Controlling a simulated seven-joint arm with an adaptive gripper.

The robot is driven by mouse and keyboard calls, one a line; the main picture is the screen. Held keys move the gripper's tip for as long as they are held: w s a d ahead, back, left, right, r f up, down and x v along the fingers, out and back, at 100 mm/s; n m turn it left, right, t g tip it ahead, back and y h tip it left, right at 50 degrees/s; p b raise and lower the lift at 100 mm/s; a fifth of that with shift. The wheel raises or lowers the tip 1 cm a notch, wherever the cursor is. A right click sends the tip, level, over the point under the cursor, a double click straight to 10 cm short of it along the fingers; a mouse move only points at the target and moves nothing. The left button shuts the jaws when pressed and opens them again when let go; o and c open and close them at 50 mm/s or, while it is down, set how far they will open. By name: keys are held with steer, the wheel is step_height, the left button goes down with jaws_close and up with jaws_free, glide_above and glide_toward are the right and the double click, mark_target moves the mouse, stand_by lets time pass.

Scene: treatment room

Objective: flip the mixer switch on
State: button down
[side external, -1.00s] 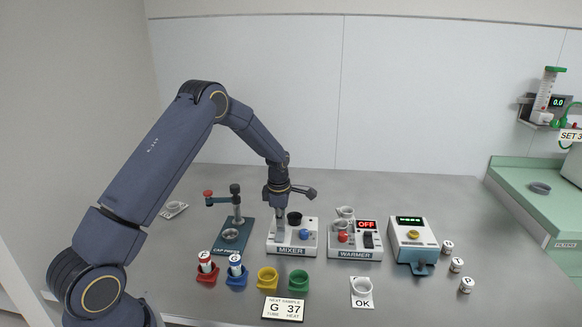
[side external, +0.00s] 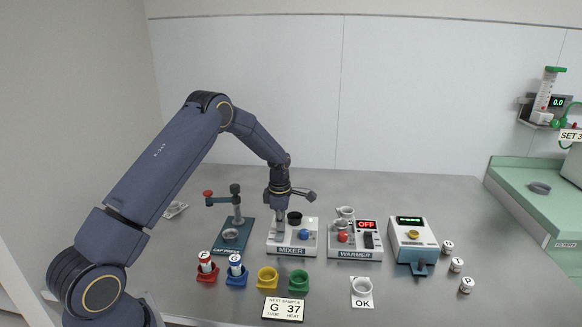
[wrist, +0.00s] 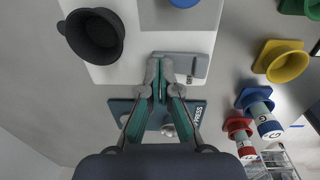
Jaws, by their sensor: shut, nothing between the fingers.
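The mixer (side external: 308,238) is a white box with a dark label, a blue knob (side external: 304,234) and a black cup (side external: 294,217). The wrist view shows its white top (wrist: 141,46), the black cup (wrist: 93,35) and part of the blue knob (wrist: 184,3). My gripper (side external: 279,232) is shut and empty, pointing down over the left part of the mixer. In the wrist view its fingertips (wrist: 160,68) are at a grey plate (wrist: 184,60), seemingly the switch area. The fingers hide part of it. I cannot tell whether they touch it, or the switch position.
The cap press (side external: 231,236) stands close to the left of the mixer, the warmer (side external: 355,242) with a red OFF display to the right. Red, blue, yellow (side external: 268,279) and green (side external: 299,281) holders stand in front. Open table lies behind.

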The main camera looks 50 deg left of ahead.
steer(key=shift+s+d, duration=0.1)
steer(key=shift+d, duration=0.05)
steer(key=shift+s+d+r, duration=0.3)
steer(key=shift+s+d, duration=0.05)
steer(key=shift+s, duration=0.05)
step_height(320, 180, up, 14)
steer(key=w+a, duration=0.1)
steer(key=shift+w+a, duration=0.15)
steer(key=shift+w, duration=0.05)
stand_by(0.5)
